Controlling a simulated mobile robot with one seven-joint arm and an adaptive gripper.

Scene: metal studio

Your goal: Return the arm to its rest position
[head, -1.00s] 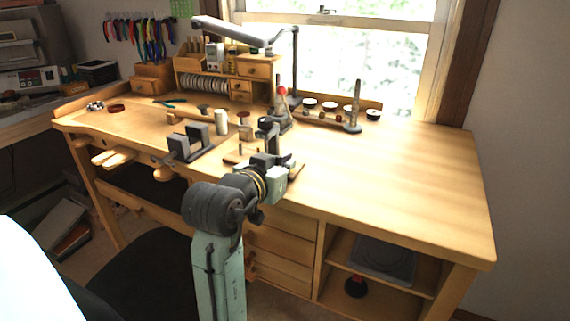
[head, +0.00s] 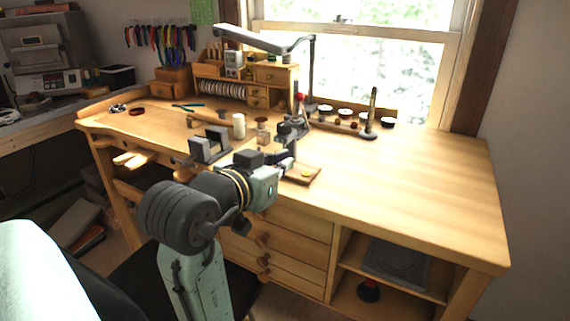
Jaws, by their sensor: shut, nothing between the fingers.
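My arm rises from the lower left of the head view and bends over the front edge of the wooden workbench (head: 420,180). My gripper (head: 289,132) is at the arm's far end, over the bench top. It is small and dark here and its fingertips are hard to make out. It is shut and holds nothing. The arm is bent, with the dark elbow joint close to the camera.
Grey blocks on a stand (head: 209,147), a white cylinder (head: 239,126) and a small jar (head: 263,132) stand left of the gripper. A dark upright post (head: 372,115) and several small pots stand behind. A desk lamp (head: 262,41) overhangs the back. The right bench top is clear.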

